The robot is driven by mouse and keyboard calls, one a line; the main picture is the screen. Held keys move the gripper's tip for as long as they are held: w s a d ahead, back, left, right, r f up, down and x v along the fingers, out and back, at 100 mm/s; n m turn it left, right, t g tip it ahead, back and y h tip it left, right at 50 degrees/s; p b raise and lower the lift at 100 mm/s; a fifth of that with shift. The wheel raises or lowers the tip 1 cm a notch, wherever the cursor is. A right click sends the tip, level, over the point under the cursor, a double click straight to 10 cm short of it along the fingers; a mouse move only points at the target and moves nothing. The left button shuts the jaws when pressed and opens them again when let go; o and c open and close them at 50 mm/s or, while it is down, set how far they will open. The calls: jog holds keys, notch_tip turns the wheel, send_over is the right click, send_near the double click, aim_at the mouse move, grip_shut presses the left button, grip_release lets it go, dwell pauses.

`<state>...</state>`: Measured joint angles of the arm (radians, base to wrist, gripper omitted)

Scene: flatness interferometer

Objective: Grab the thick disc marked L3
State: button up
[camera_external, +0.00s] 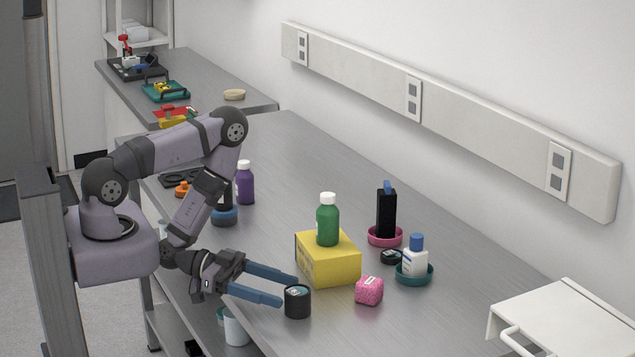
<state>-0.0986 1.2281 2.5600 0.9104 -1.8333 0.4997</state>
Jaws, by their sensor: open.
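A thick black disc (297,303) with a pale label on top stands on the grey bench near its front edge. A thinner black disc (391,257) with a pale label lies farther back, between two round dishes. Both labels are too small to read, so I cannot tell which one is marked L3. My gripper (288,290) has long blue fingers, spread apart and empty. Their tips point right and reach the left side of the thick black disc. I cannot tell whether they touch it.
A yellow box (328,262) with a green bottle (327,222) on it stands just behind the fingers. A pink block (369,291) is right of the thick disc. A white bottle (414,258) in a teal dish (428,277) and a black bottle (386,213) in a pink dish (372,239) stand behind.

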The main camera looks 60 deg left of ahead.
aim_at(298, 294)
jog(key=shift+d, duration=0.1)
jog(key=shift+b+x, duration=0.35)
jog(key=shift+x, duration=0.85)
jog(key=shift+w+d+p, duration=0.25)
jog(key=shift+w+p, duration=0.05)
jog(key=shift+p+x, duration=0.3)
jog(key=shift+x, duration=0.6)
jog(key=shift+c, duration=0.4)
jog(key=c, duration=1.3)
jog(key=shift+r, duration=0.15)
